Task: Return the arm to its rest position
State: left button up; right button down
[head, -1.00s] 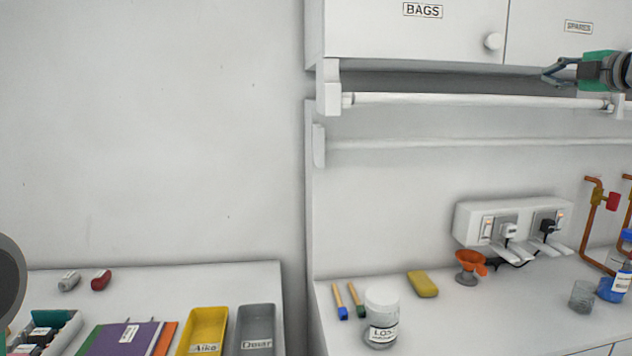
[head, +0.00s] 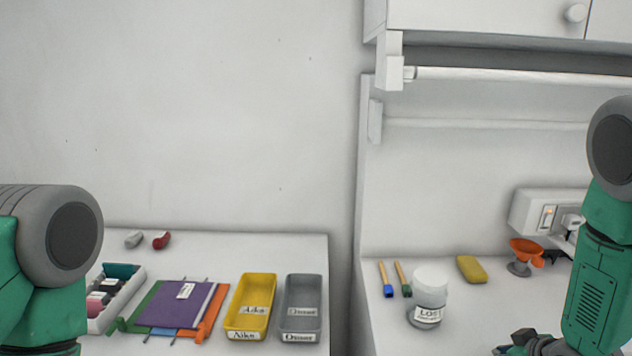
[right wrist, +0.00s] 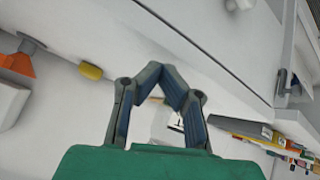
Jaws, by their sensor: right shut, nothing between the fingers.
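My right gripper (head: 508,350) is low at the bottom edge of the head view, in front of the right-hand counter and only partly in frame. In the right wrist view its two fingers (right wrist: 165,76) meet at their tips, with nothing held between them. My right arm comes down from the right edge of the head view. My left arm's green and grey link shows at the lower left of the head view; the left gripper is out of frame.
A white-lidded jar (head: 428,297) stands near my right gripper. Yellow (head: 233,317) and grey (head: 289,318) trays sit on the left table. A rail (head: 500,76) runs under the cabinet (head: 470,18).

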jog(key=s+a+f+m+g, duration=0.1)
jog(key=s+a+f+g, duration=0.25)
jog(key=s, duration=0.75)
jog(key=s+a+f+m+g, duration=0.2)
jog(key=s+a+f, duration=0.2)
jog(key=s, duration=0.7)
jog(key=s+a+f+m+g, duration=0.1)
jog(key=s+a+f+g, duration=0.25)
jog(key=s, duration=0.75)
notch_tip(320, 180, down, 15)
jog(key=w+a+t+b, duration=0.1)
jog(key=a+b, duration=0.1)
jog(key=b, duration=1.4)
jog(key=shift+w+n, duration=0.3)
jog(key=shift+w, duration=0.1)
